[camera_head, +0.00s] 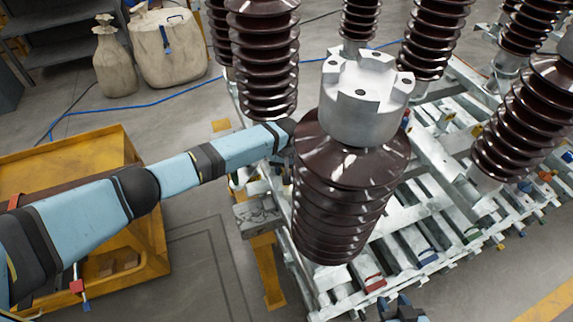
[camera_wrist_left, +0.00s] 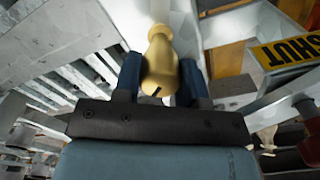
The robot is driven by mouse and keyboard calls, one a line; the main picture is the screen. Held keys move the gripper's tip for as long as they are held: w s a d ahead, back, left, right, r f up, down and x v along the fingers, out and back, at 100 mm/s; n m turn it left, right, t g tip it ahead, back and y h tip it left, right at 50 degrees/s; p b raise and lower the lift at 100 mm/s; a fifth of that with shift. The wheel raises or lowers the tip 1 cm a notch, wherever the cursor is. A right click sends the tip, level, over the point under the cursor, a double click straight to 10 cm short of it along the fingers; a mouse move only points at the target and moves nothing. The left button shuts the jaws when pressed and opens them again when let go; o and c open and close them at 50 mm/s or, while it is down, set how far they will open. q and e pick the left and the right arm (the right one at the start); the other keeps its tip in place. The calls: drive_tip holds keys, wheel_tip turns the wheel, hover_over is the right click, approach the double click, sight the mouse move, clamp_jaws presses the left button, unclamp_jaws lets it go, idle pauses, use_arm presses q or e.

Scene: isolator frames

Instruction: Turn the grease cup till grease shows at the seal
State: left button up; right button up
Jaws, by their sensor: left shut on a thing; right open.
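The brass grease cup (camera_wrist_left: 159,50) shows in the left wrist view, a rounded yellow-gold body with a dark slot-like mark near its lower end. My left gripper (camera_wrist_left: 160,76) is shut on it, with one blue finger on each side. In the head view my left arm reaches in from the left, and its gripper and the cup are hidden behind the front brown insulator (camera_head: 345,200). My right gripper (camera_head: 402,310) is open at the bottom edge of the head view, partly cut off and away from the cup. I cannot make out the seal or any grease.
Several brown ribbed insulators stand on the pale metal frame (camera_head: 425,205). A yellow sign reading SHUT (camera_wrist_left: 287,52) is right of the cup in the left wrist view. A yellow cart (camera_head: 150,225) stands under my left arm. Two beige sacks (camera_head: 168,50) stand at the back left.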

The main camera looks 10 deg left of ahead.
use_arm(q)
drive_tip(key=m+p, duration=0.1)
drive_tip(key=m, duration=0.5)
drive_tip(key=shift+m, duration=0.3)
drive_tip(key=m, duration=0.6)
drive_tip(key=shift+p, duration=0.4)
drive_tip(key=shift+m, duration=0.3)
drive_tip(key=o, duration=0.9)
drive_tip(key=shift+o, duration=0.2)
drive_tip(key=shift+r, duration=0.1)
wheel_tip(320, 180, up, 14)
